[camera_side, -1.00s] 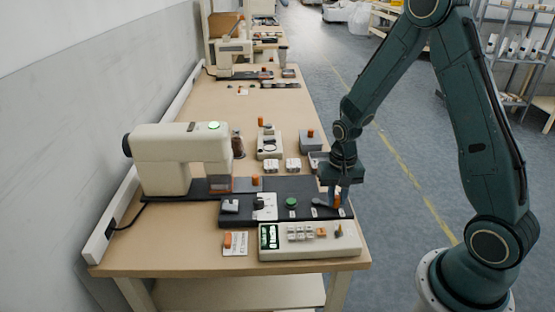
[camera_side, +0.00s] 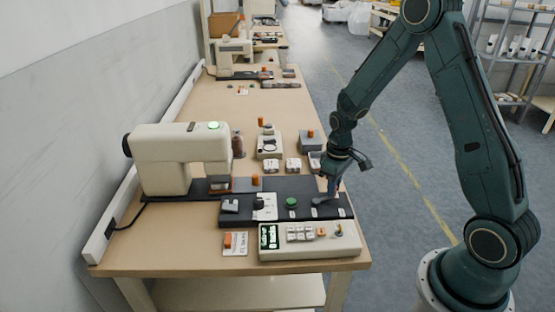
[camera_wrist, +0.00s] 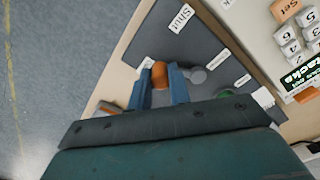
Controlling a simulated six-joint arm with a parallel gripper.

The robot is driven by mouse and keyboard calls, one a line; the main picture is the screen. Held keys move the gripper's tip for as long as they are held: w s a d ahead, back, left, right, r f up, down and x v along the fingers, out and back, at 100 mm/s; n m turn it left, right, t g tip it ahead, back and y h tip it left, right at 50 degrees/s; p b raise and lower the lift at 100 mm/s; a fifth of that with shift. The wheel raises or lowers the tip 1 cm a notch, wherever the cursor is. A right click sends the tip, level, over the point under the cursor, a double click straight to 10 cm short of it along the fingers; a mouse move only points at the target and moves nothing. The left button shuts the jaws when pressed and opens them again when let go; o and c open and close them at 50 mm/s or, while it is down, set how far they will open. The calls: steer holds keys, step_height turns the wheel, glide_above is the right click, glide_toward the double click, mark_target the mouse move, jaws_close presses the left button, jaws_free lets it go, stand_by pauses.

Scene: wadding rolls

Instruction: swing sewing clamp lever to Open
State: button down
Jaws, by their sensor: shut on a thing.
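The clamp lever is a grey arm with an orange knob, on the dark plate (camera_side: 270,213) in front of the sewing machine. In the wrist view the orange knob (camera_wrist: 160,72) sits between the two blue fingers of my gripper (camera_wrist: 163,84), which are shut on it. The lever's grey pivot end (camera_wrist: 197,75) lies just right of the fingers. In the side view the grey lever arm (camera_side: 320,199) points towards my gripper (camera_side: 331,191), which hides the knob. The "Shut" label (camera_wrist: 181,17) is clear of the knob. Another label (camera_wrist: 145,64) is beside the knob, too small to read.
A green button (camera_side: 291,203) is left of the lever. A cream control panel (camera_side: 310,239) with keys is in front of the plate. The white sewing machine (camera_side: 180,158) stands at left. Small boxes and a grey bin (camera_side: 310,143) are behind the plate.

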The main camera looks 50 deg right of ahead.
steer(key=shift+w+d+n, duration=0.15)
steer(key=shift+w+n, duration=0.2)
steer(key=shift+n, duration=0.35)
steer(key=c, duration=1.3)
jaws_free()
steer(key=shift+r, duration=0.1)
step_height(320, 180, up, 14)
